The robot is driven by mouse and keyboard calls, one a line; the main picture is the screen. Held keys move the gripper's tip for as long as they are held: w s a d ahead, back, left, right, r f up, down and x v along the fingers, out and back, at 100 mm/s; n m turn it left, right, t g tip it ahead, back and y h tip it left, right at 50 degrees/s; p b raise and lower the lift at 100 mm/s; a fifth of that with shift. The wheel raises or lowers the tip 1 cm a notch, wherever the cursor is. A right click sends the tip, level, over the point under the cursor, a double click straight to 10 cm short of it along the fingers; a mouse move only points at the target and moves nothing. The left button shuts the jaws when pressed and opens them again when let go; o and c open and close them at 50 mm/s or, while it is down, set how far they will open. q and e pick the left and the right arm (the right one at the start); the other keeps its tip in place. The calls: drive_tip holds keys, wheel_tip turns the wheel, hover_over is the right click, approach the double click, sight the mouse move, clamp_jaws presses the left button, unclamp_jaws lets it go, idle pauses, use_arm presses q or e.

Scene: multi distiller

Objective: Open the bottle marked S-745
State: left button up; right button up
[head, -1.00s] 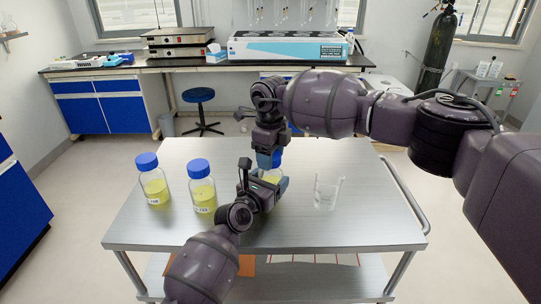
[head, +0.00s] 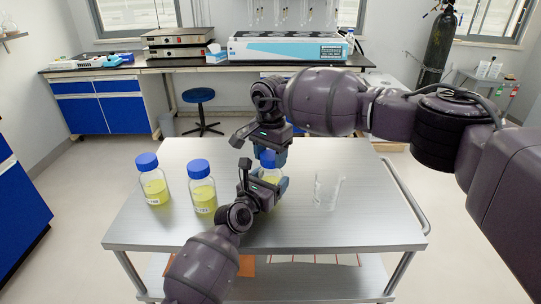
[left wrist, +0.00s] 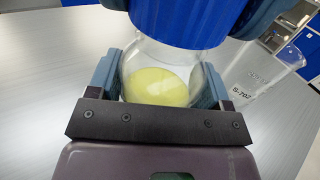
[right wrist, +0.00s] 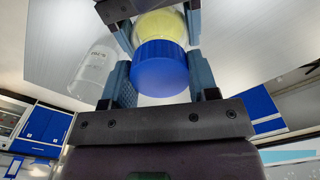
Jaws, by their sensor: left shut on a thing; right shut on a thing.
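A clear bottle of yellow liquid (head: 270,177) stands at the table's middle; its label is hidden. It also shows in the left wrist view (left wrist: 158,85). My left gripper (head: 265,187) is shut around its body, one finger on each side. My right gripper (head: 271,154) comes from above, shut on the blue cap (head: 267,159). The cap also shows between its fingers in the right wrist view (right wrist: 160,68). The cap sits at the bottle's neck; I cannot tell how loose it is. Two more blue-capped bottles, left (head: 153,182) and nearer (head: 202,188), have labels too small to read surely.
The metal table (head: 150,230) is clear in front and at the right. A bench with instruments (head: 200,66) is at the back.

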sight(271, 155)
drive_tip(key=n, duration=0.7)
drive_tip(key=shift+r, duration=0.3)
idle(0.4)
drive_tip(key=shift+r, duration=0.75)
drive_tip(key=shift+r, duration=0.1)
drive_tip(key=shift+r, duration=2)
use_arm(q)
drive_tip(key=o, duration=1.8)
drive_tip(key=shift+c, duration=0.2)
drive_tip(key=shift+s, duration=0.1)
